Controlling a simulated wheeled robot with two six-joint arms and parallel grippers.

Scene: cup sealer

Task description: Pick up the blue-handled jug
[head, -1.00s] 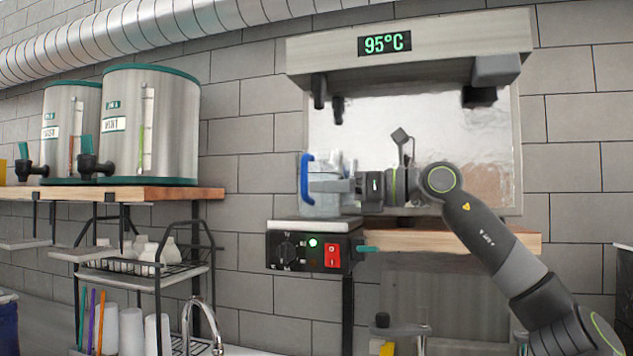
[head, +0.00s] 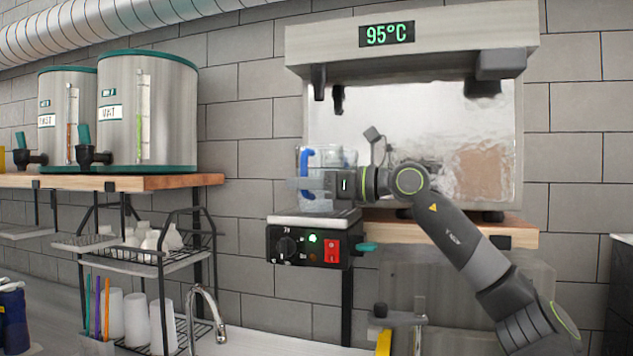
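The clear jug (head: 335,158) with a blue handle (head: 307,158) stands upright on the pale top of the control box under the hot-water machine. Its handle faces left and towards me. My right gripper (head: 303,184) reaches in from the right and points left. Its fingers lie across the front of the jug at the lower end of the handle and hide part of both. I cannot tell whether the fingers touch the handle or how far apart they are. My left gripper is not in view.
The control box (head: 310,246) has a knob and a red switch. The machine (head: 420,38) overhangs the jug, with nozzles above it. A wooden shelf (head: 150,182) with two steel dispensers is at left; a wire rack (head: 160,262) and tap (head: 210,305) are below.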

